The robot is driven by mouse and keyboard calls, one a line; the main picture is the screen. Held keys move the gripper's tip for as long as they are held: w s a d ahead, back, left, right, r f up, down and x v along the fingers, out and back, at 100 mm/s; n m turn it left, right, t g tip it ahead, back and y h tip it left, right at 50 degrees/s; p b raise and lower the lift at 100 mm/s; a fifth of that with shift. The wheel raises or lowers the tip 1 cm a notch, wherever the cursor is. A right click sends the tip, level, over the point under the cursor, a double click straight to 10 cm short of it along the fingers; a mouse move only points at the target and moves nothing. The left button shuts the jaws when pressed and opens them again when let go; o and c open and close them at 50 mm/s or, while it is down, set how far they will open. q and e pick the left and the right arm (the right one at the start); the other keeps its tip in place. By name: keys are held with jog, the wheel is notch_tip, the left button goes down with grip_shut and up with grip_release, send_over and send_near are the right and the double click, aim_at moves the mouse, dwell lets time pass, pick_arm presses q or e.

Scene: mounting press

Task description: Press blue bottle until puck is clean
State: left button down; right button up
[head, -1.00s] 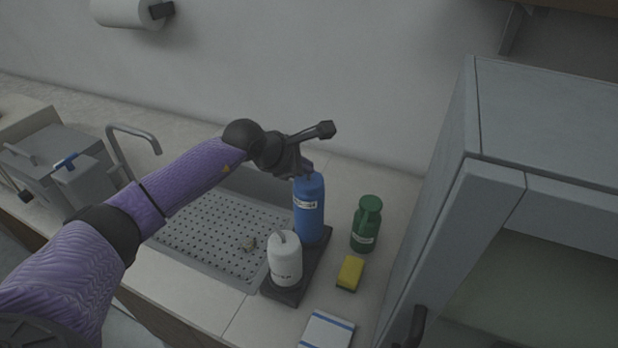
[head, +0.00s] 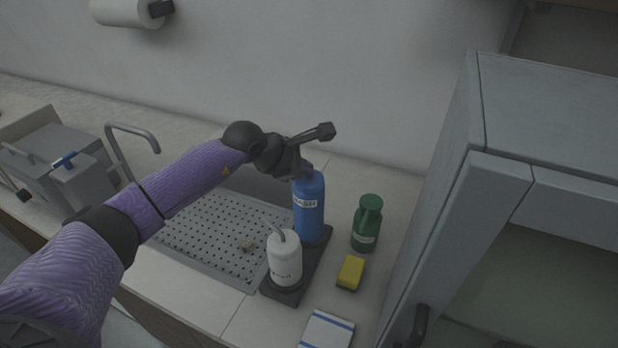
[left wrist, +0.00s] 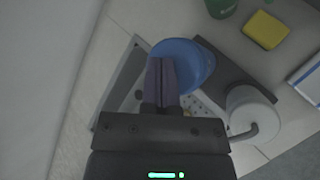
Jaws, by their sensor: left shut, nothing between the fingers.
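The blue bottle (head: 309,210) stands upright at the back of a dark tray (head: 318,262), with a white label on its front. My left gripper (head: 303,172) is shut and empty, its fingertips at the top of the blue bottle. In the left wrist view the shut fingers (left wrist: 161,75) lie over the round blue top (left wrist: 188,62); I cannot tell if they touch it. The puck (head: 247,246), a small brownish piece, seems to lie on the perforated sink grate (head: 205,235). My right gripper is not in view.
A white bottle (head: 285,258) with a bent spout stands at the front of the tray. A green bottle (head: 367,223), a yellow sponge (head: 350,272) and a blue-striped white cloth or pad (head: 327,330) are to the right. A grey cabinet (head: 500,110) bounds the right side.

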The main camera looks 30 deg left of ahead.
aim_at(305, 179)
pick_arm(q)
jog(key=shift+f+b, duration=0.4)
jog(key=shift+f, duration=0.05)
dwell(0.6)
jog(key=shift+r, duration=0.1)
jog(key=shift+r+p, duration=0.6)
jog(key=shift+r, duration=0.2)
notch_tip(305, 179, up, 5)
jog(key=p, duration=0.3)
jog(key=shift+r+p, duration=0.1)
jog(key=shift+p, duration=0.25)
dwell(0.3)
